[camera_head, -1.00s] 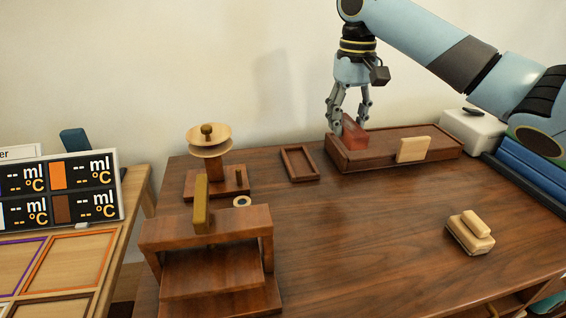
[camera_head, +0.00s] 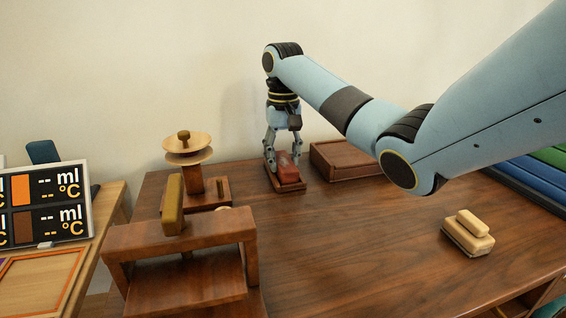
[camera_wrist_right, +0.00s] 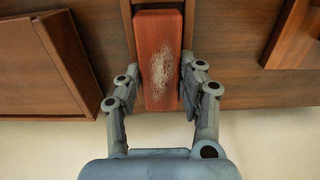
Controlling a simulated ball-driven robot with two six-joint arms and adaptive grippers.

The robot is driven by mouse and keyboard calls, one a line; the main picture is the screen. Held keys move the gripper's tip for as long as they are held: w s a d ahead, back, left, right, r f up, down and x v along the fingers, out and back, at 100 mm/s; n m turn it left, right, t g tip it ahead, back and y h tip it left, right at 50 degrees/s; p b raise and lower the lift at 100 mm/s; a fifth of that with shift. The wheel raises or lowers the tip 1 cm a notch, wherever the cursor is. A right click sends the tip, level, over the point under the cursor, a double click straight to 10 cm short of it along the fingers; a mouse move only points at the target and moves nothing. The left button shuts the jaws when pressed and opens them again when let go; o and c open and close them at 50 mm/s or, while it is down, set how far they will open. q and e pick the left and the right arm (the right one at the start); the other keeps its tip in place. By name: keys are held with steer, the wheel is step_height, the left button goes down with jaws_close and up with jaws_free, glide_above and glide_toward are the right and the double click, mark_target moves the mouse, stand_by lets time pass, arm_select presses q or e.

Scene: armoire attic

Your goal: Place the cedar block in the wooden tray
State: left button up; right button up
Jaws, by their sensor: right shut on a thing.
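The cedar block (camera_head: 288,165) is a reddish block with a pale worn patch on top, clear in the right wrist view (camera_wrist_right: 160,45). My right gripper (camera_head: 282,160) is shut on it, one finger on each long side. The block is at the small dark wooden tray (camera_head: 292,188), within its outline; the tray's side walls flank it in the right wrist view (camera_wrist_right: 129,22). I cannot tell whether its underside touches the tray floor. My left gripper is out of view.
A long wooden box (camera_head: 345,170) stands right of the tray, partly hidden behind my right arm. A spool stand (camera_head: 190,160) and a wooden frame (camera_head: 190,238) stand to the left. A pale brush-like block (camera_head: 467,235) lies right. The table's middle is clear.

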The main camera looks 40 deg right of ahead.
mark_target(283, 159)
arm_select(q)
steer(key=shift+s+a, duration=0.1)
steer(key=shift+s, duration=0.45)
arm_select(e)
steer(key=shift+f, duration=0.15)
steer(key=o, duration=0.9)
steer(key=shift+c, duration=0.2)
steer(key=o, duration=0.3)
arm_select(q)
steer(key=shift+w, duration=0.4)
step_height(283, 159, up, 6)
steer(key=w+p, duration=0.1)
steer(key=p, duration=0.5)
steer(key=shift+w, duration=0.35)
arm_select(e)
step_height(283, 159, up, 12)
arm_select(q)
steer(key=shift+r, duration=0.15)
arm_select(e)
steer(key=shift+r, duration=0.2)
